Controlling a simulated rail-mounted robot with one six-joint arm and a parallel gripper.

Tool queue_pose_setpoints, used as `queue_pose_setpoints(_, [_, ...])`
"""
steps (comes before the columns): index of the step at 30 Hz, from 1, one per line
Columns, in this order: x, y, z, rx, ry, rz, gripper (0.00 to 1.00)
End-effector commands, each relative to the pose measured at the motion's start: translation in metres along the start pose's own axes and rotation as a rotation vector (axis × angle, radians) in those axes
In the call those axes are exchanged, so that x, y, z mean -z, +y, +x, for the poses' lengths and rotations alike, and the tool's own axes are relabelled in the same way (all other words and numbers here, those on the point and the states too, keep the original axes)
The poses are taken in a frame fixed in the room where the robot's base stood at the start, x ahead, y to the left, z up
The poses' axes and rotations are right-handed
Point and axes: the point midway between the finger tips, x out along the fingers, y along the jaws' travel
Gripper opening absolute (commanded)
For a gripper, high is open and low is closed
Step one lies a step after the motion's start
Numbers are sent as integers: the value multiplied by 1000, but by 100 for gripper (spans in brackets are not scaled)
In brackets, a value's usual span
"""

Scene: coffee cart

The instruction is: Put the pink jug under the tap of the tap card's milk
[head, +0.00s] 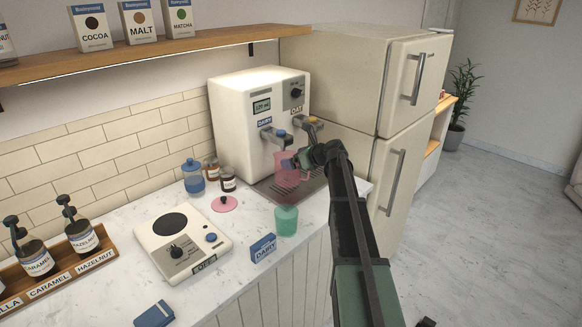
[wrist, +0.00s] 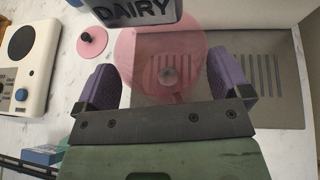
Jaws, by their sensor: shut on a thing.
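The pink jug (head: 286,183) is see-through and upright. My gripper (head: 299,163) is shut on it, and in the wrist view the purple fingers (wrist: 165,78) lie on either side of the jug (wrist: 140,58). The jug is over the drip tray (wrist: 285,105), close to the dispenser's front. The dairy tap (head: 270,135) is the left of two taps and has a blue top; its label shows at the wrist view's top edge, overlapping the jug's rim. Whether the jug is centred beneath the spout I cannot tell. The tap card (head: 263,248) reads DAIRY.
The oat tap (head: 310,124) is right of the dairy tap on the white dispenser (head: 236,110). A green cup (head: 286,222) stands in front of the tray. A pink lid (head: 224,204), a scale (head: 182,242) and jars are left. The fridge (head: 350,75) is right.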

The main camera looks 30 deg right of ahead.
Motion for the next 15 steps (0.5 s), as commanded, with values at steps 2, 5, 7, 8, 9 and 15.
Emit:
queue_pose_setpoints(2, [-3,0,5,1,-1,0,37])
queue_pose_setpoints(5, [-3,0,6,1,-1,0,37])
queue_pose_setpoints(7, [-6,-1,11,0,-1,0,37])
queue_pose_setpoints(8, [-8,-1,15,0,-1,-1,37])
queue_pose_setpoints(9, [0,0,22,0,-1,0,37])
queue_pose_setpoints(15, [28,0,33,1,-1,0,37])
